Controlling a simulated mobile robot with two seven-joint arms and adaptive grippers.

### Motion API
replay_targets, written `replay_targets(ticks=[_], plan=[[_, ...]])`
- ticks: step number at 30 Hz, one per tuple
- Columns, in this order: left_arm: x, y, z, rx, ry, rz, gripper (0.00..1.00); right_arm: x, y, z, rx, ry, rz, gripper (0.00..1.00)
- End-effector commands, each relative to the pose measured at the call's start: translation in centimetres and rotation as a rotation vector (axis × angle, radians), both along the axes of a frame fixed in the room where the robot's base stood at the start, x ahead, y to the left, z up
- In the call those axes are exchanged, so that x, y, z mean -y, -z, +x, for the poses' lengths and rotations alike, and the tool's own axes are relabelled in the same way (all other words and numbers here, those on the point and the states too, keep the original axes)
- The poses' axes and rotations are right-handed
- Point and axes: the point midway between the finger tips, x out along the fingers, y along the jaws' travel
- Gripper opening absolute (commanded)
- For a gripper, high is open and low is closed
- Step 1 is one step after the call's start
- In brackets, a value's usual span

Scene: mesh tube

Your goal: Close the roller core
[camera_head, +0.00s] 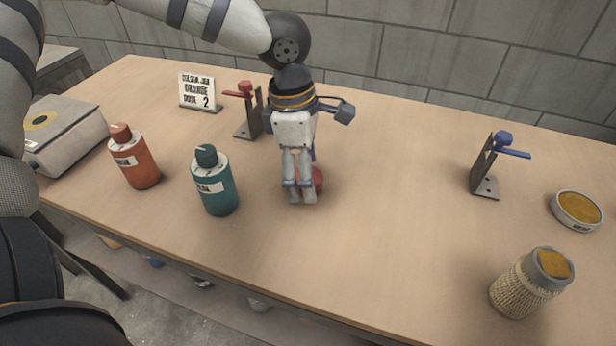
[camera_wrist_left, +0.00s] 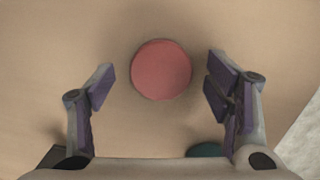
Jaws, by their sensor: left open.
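A mesh-wrapped cylinder (camera_head: 519,291), which looks like the roller core, stands at the lower right with a grey rim and an orange patch at its top. My left gripper (camera_head: 299,192) points down over the table's middle, open. A round red piece (camera_head: 318,180) sits below it, mostly hidden by the fingers. In the left wrist view the red piece (camera_wrist_left: 161,70) shows as a plain disc, ahead of and between the spread fingers (camera_wrist_left: 158,86), touching neither. Whether it is the core's cap, I cannot tell. My right gripper is not in view.
Red (camera_head: 135,158) and teal (camera_head: 213,183) bottles stand left of the gripper. A red-armed bracket (camera_head: 250,115) and a sign (camera_head: 198,92) stand behind. A blue-armed bracket (camera_head: 486,168) and orange-filled dish (camera_head: 577,211) are right. A grey-white box (camera_head: 68,130) is far left. The centre-right table is clear.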

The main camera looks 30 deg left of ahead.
Motion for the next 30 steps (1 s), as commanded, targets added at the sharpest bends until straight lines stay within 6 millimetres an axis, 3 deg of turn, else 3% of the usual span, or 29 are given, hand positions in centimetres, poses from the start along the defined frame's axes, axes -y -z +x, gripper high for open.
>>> replay_targets(ticks=[5, 10, 23, 26, 30], plan=[[0.0, -0.1, 0.0, 0.001, 0.0, 0.0, 0.72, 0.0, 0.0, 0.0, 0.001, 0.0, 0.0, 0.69], [0.0, -0.1, 0.0, 0.0, 0.0, 0.0, 0.38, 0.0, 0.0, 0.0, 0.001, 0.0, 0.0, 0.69], [0.0, -0.5, 0.0, 0.002, 0.0, 0.0, 0.37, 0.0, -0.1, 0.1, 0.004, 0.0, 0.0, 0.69], [0.0, -1.6, 0.1, 0.004, 0.0, 0.001, 0.37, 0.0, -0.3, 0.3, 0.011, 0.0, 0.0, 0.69], [0.6, -4.6, -0.5, 0.009, 0.005, 0.0, 0.37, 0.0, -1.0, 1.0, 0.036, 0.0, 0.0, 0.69]])
